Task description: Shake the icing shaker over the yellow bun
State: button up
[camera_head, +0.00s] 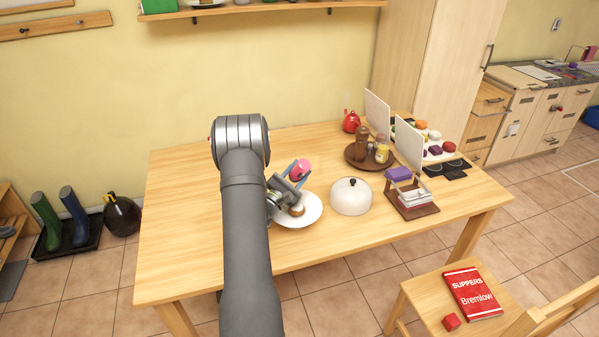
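A pink shaker-like object (301,168), likely the icing shaker, is tilted between the grey-blue fingers of my gripper (294,175). The fingers look closed around it. It is above the far edge of a white plate (312,215). A small tan bun (297,210) with a pale lower part sits on the plate, just below my gripper and partly hidden by it. I cannot tell clearly whether the bun is yellow. My arm covers the plate's left side.
A white dome (351,198) stands right of the plate. Behind it are a round brown tray (357,160) with a mill and jar, and a red teapot (351,121). A wooden rack (412,202) with a purple block stands further right. The table's left is clear.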

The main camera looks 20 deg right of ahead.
aim_at(293, 169)
jog(key=shift+r, duration=0.1)
dwell(0.3)
jog(key=shift+r, duration=1.75)
jog(key=shift+f, duration=1.8)
jog(key=shift+r, duration=0.1)
jog(key=shift+r, duration=1.65)
jog(key=shift+f, duration=1.75)
